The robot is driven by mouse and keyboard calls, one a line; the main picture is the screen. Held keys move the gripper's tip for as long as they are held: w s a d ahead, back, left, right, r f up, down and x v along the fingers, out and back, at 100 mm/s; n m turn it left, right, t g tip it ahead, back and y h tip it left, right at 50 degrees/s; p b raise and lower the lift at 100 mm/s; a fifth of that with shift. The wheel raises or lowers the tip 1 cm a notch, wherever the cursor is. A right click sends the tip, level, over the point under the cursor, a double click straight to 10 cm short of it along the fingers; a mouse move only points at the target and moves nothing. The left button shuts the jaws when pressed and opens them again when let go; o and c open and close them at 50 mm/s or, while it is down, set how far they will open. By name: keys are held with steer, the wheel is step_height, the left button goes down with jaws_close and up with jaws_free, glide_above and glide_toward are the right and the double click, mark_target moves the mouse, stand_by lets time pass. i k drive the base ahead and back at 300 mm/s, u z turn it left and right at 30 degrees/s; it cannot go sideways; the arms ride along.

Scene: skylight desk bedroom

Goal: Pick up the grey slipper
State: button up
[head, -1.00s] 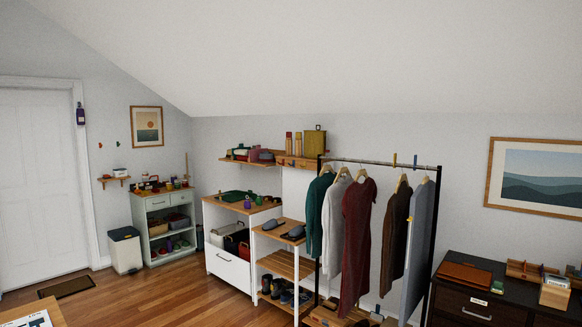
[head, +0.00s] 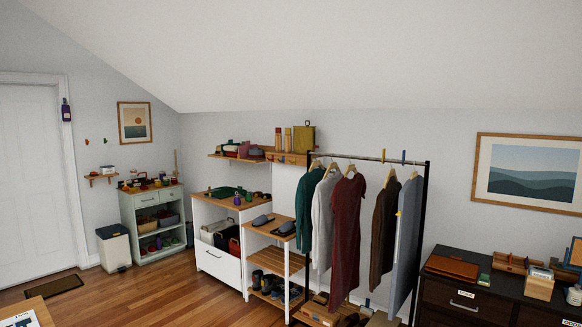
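Two grey-blue slippers lie side by side on the wooden top of the white shoe rack, left of the clothes rail in the head view. One grey slipper (head: 263,220) is at the back left, and the other grey slipper (head: 286,228) is at the front right. They look alike at this distance. The shoe rack (head: 268,262) has slatted lower shelves with several dark shoes near the bottom. My gripper is not in view.
A white cabinet (head: 219,266) stands left of the rack, and the clothes rail (head: 422,220) with hanging garments stands right. A dark dresser (head: 461,303) is at the right. Wooden floor (head: 165,292) is open in front. A table corner (head: 40,310) shows lower left.

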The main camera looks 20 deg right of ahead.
mark_target(262, 220)
steer(key=k, duration=1.65)
steer(key=z, duration=0.3)
steer(key=i, duration=6.7)
steer(key=u, duration=1)
